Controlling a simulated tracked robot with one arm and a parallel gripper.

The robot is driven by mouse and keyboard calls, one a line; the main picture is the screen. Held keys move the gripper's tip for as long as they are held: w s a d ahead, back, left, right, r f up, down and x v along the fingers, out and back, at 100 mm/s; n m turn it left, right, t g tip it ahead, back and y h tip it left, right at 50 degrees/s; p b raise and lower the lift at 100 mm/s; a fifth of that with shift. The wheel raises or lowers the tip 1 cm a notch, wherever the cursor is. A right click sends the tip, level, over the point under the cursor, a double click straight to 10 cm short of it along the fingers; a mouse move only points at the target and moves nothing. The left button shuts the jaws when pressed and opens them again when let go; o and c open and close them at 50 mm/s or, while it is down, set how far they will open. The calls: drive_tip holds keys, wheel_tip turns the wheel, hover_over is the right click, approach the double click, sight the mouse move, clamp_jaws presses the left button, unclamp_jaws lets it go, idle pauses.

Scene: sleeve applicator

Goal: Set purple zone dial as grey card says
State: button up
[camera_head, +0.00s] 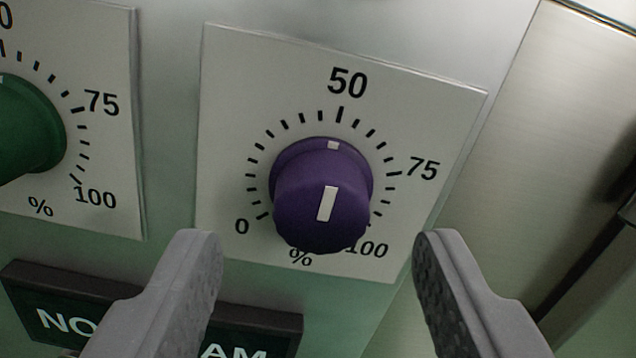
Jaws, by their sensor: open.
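The purple dial (309,215) sits on a white scale plate (228,75) marked 0, 50, 75 and 100 with a percent sign. A white line on the knob's face and a white mark on its collar point up, close to the 50 tick. My gripper (315,250) is open, with one grey finger at lower left and the other at lower right. The fingers are below and to either side of the dial and appear not to touch it. The knob hides part of the scale near its lower edge. No grey card is in view.
A green dial (28,128) on its own white plate stands at the left, cut by the picture edge. A dark label sign (150,310) lies below, partly behind my left finger. A metal panel (545,120) edges the right side.

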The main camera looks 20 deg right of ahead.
sight(321, 201)
drive_tip(key=shift+x, duration=1.25)
drive_tip(key=c, duration=1)
